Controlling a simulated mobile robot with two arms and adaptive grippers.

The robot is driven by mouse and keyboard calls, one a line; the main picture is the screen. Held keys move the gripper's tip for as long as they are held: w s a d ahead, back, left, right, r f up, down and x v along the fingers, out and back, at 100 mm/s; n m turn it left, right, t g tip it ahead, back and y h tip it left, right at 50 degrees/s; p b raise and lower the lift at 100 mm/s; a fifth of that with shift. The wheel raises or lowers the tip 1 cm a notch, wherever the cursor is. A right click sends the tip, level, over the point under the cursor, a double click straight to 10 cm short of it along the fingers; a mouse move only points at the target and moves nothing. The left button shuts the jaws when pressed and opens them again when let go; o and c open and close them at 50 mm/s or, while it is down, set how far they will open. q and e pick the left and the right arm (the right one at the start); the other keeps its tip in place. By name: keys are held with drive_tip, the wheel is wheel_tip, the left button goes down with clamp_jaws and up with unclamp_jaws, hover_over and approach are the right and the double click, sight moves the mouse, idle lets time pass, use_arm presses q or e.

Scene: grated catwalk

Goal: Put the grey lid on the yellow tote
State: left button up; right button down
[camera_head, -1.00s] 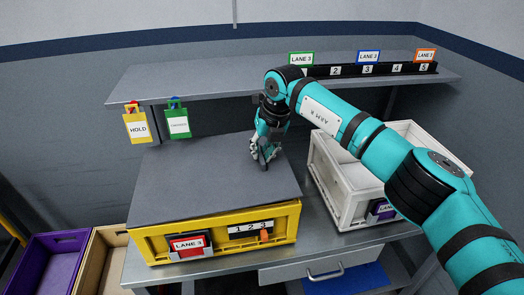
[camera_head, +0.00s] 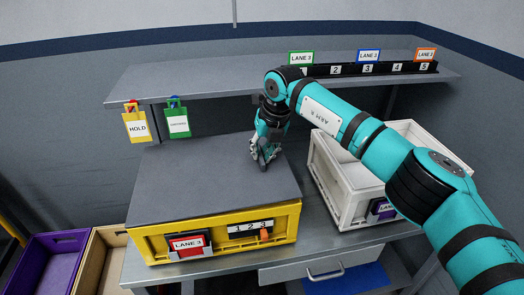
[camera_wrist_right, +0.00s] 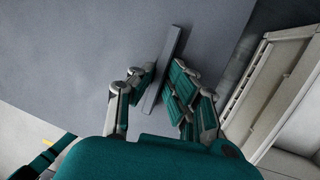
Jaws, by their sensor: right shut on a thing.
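The grey lid (camera_head: 205,185) is a flat dark grey panel lying over the top of the yellow tote (camera_head: 215,243). The lid's front edge runs along the tote's front rim; the back rim is hidden, so I cannot tell whether it is fully seated. My right gripper (camera_head: 263,160) is over the lid's right part. In the right wrist view, its fingers (camera_wrist_right: 163,88) are shut on a thin upright grey bar (camera_wrist_right: 170,60) on the lid (camera_wrist_right: 80,55). My left gripper is not in view.
A white tote (camera_head: 345,195) stands right of the yellow one on the metal bench (camera_head: 330,243). A shelf (camera_head: 200,80) with lane signs runs above behind. Hold (camera_head: 137,128) and green (camera_head: 178,124) tags hang from it. Purple (camera_head: 45,265) and tan (camera_head: 100,262) bins stand at lower left.

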drive_tip(key=shift+f, duration=0.3)
idle(0.5)
drive_tip(key=c, duration=0.9)
unclamp_jaws()
drive_tip(key=shift+o, duration=0.2)
drive_tip(key=shift+r+p, duration=1.8)
drive_tip(key=shift+r, duration=1.75)
drive_tip(key=shift+f, duration=0.1)
